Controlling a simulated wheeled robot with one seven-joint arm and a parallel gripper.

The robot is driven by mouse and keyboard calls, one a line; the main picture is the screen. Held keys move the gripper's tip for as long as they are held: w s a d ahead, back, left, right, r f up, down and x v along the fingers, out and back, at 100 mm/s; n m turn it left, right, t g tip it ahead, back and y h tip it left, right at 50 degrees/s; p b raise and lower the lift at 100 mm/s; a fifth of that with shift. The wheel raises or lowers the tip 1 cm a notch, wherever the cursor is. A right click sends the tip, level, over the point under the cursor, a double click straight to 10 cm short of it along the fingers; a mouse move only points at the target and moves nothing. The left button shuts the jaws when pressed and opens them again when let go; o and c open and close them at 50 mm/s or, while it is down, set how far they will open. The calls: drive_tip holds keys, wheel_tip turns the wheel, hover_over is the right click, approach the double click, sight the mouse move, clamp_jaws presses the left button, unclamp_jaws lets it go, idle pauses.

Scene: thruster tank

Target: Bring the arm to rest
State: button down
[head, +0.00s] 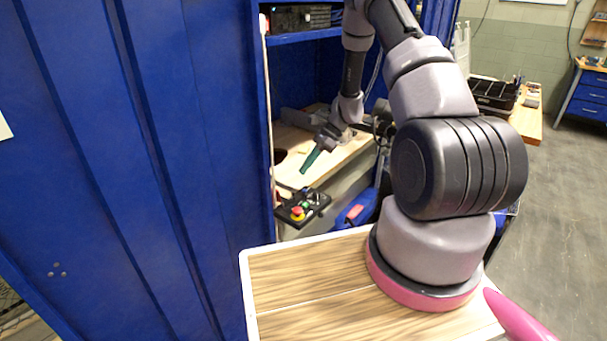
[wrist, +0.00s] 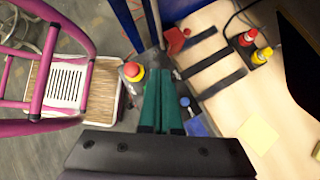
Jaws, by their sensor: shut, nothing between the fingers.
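My gripper (head: 311,160) has green fingers and hangs at the end of my arm, pointing down and to the left, in front of the blue cabinet's opening. In the wrist view my gripper (wrist: 161,100) shows its two green fingers side by side, shut, with nothing between them. The arm is bent, rising from its base and reaching over toward the wooden worktop (head: 352,153). A black control box (head: 316,213) with a red and yellow button sits below the fingertips, apart from them in the head view.
A tall blue cabinet wall (head: 130,150) fills the left. In the wrist view, small red-and-yellow items (wrist: 262,55), dark strips (wrist: 218,84) and a yellow square (wrist: 258,135) lie on the worktop. Another bench (head: 530,112) stands behind on the right. Open floor (head: 565,200) lies at the right.

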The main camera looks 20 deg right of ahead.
drive_tip(key=shift+r, duration=0.1)
drive_tip(key=s+r+n+t+h, duration=0.1)
drive_tip(key=s+r+n, duration=0.2)
drive_tip(key=r, duration=1.1)
drive_tip(key=s+r+n+t+h, duration=0.2)
drive_tip(key=s+r+n, duration=0.15)
drive_tip(key=r, duration=0.95)
drive_tip(key=s+d+r+n+t+h, duration=0.1)
drive_tip(key=s+r+n+t+h, duration=0.2)
drive_tip(key=s+r, duration=1.3)
drive_tip(key=s+n+t, duration=0.2)
drive_tip(key=s+n, duration=0.2)
drive_tip(key=shift+d+t, duration=0.15)
drive_tip(key=shift+t, duration=0.25)
